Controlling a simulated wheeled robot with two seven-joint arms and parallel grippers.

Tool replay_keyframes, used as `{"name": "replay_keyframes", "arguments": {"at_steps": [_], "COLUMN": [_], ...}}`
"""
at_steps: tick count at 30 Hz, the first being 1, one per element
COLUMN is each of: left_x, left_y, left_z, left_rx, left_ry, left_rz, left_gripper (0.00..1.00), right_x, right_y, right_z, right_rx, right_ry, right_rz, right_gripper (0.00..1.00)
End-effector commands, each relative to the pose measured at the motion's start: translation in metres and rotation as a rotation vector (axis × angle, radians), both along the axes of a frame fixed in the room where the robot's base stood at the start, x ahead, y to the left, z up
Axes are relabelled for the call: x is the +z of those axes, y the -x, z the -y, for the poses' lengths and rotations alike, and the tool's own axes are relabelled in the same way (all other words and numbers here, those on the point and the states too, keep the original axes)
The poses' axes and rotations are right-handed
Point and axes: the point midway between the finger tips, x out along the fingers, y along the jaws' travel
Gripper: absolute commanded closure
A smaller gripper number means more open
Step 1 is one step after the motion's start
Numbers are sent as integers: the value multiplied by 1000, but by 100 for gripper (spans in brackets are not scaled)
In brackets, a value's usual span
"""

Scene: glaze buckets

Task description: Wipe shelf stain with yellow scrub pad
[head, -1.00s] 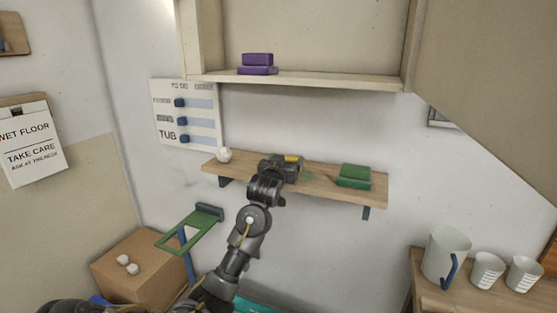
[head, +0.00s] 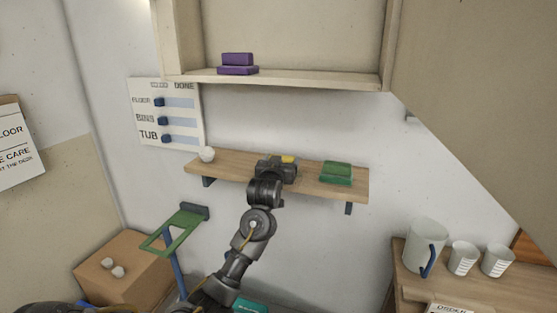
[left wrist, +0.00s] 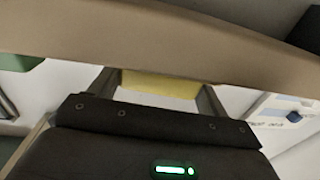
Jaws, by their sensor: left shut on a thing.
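The yellow scrub pad (head: 289,159) is at the wooden shelf, mostly hidden by my left gripper (head: 283,165) in the head view. The gripper is shut on it; the left wrist view shows the pad (left wrist: 160,85) between the two fingers. The gripper is over the middle of the lower wooden shelf (head: 235,165), whose board crosses the left wrist view (left wrist: 150,35). Whether the pad touches the board is hard to tell. I cannot make out a stain on the visible wood; the gripper covers part of the board. My right gripper is out of view.
An upper shelf (head: 300,80) holds purple blocks (head: 238,65). A pitcher (head: 425,245) and cups stand at the right.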

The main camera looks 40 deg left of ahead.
Motion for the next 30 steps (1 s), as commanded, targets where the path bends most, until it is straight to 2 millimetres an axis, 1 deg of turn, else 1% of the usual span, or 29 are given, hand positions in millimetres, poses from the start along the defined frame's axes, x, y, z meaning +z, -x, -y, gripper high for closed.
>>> {"name": "replay_keyframes", "arguments": {"at_steps": [5,12,23,30], "left_x": [2,-1,-4,-1], "left_y": [-4,-10,-12,-17], "left_z": [12,30,36,54], "left_rx": [-3,-2,-2,-4], "left_ry": [1,2,1,2], "left_rz": [-1,-1,-3,-6], "left_gripper": [47,47,47,47], "right_x": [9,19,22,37], "right_y": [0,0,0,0], "right_z": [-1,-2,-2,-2], "right_rx": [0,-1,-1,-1], "right_ry": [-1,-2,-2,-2], "right_rz": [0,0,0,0], "right_gripper": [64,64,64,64]}}
